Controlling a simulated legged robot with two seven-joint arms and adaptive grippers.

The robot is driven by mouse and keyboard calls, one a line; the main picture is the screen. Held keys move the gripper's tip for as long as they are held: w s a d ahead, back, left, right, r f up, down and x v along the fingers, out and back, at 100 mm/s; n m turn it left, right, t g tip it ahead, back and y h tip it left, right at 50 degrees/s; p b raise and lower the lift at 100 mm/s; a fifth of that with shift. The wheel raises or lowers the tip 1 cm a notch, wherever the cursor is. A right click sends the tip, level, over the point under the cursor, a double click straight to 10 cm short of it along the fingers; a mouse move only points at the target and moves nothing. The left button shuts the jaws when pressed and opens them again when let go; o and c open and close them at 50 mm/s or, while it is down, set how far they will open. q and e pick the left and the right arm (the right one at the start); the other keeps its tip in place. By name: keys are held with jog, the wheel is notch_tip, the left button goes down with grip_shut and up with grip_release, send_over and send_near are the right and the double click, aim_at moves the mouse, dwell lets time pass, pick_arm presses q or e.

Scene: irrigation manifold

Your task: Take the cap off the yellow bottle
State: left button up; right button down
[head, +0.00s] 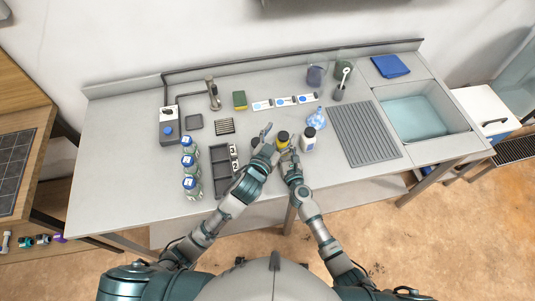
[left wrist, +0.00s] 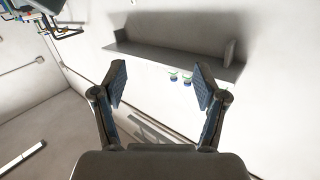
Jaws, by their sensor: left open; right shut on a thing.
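The yellow bottle (head: 281,145) stands near the front middle of the grey counter in the head view, with a black cap (head: 283,135) on top. My right gripper (head: 288,154) is shut at the bottle's front side and appears to hold its body. My left gripper (head: 265,133) is open and empty, just left of the bottle and apart from the cap. In the left wrist view, its two spread fingers (left wrist: 158,88) have nothing between them. The bottle is not in that view. My fingers hide the bottle's lower part.
A dark compartment tray (head: 222,183) and several blue-capped bottles (head: 190,163) are at the left. A ribbed grey mat (head: 364,134) and a sink (head: 416,112) lie to the right.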

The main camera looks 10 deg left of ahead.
aim_at(281, 137)
pick_arm(q)
jog(key=s+a+f+n+g+y, duration=0.1)
jog(key=s+a+f+n+g, duration=0.1)
jog(key=s+a+f+g, duration=0.3)
jog(key=w+d+f, duration=0.1)
jog(key=w+f, duration=0.1)
jog(key=w, duration=0.1)
jog(key=w+d+f+t, duration=0.1)
jog(key=w+d, duration=0.1)
jog(key=w, duration=0.2)
jog(key=w+d+f+t, duration=0.1)
jog(key=w+d+f, duration=0.1)
jog(key=w, duration=0.2)
jog(key=shift+w+d+f, duration=0.2)
jog(key=shift+d+f, duration=0.05)
jog(key=shift+f, duration=0.05)
grip_shut()
jog(key=shift+s+r, duration=0.1)
jog(key=shift+s, duration=0.05)
jog(key=shift+r, duration=0.2)
jog(key=shift+r, duration=0.9)
